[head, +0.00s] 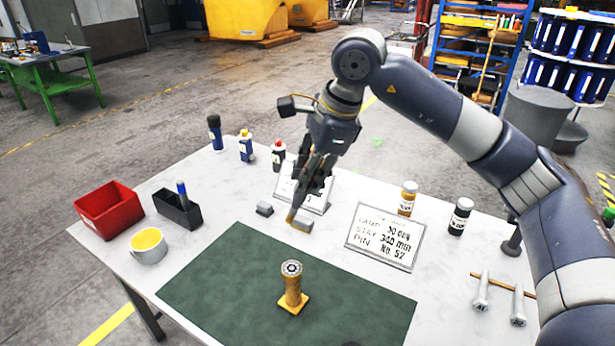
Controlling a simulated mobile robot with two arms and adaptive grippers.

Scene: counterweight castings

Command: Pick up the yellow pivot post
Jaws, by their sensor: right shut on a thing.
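The yellow pivot post (293,288) stands upright on the green mat (215,275). It has a square yellow base and a round grey top with a dark rim. My right gripper (298,213) is above the table behind the post and apart from it. It is shut on a small grey block (303,224) with a tan edge; whether the block touches the table I cannot tell. My left gripper is not in view.
A second grey block (264,209) lies left of the gripper. Bolts (481,294) lie right. The mat around the post is clear.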

